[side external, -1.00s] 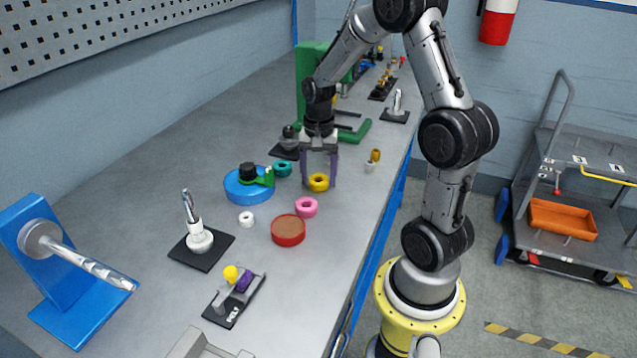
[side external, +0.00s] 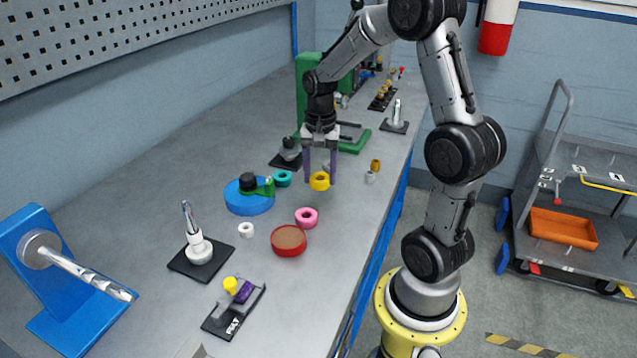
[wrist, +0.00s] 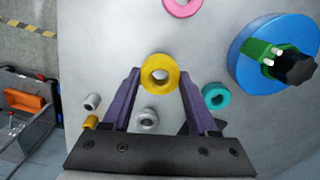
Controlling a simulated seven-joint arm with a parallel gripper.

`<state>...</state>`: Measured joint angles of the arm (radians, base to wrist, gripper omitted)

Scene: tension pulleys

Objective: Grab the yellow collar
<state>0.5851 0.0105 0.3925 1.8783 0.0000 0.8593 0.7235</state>
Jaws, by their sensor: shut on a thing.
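The yellow collar (side external: 319,181) is a thick ring with a central hole. It sits between the two purple fingers of my gripper (side external: 320,179), which points down over the grey bench. In the wrist view the collar (wrist: 160,86) is between the fingertips (wrist: 160,74), one on each side, with its hole facing the camera. The gripper is shut on it. The collar appears a little above the bench top; the exact gap is hard to tell.
A teal ring (side external: 282,179) and a blue disc (side external: 249,201) with a green-and-black part lie left. A pink ring (side external: 306,218) and red disc (side external: 289,240) lie nearer the camera. Small silver (side external: 370,177) and gold (side external: 375,165) pieces stand right, near the bench edge.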

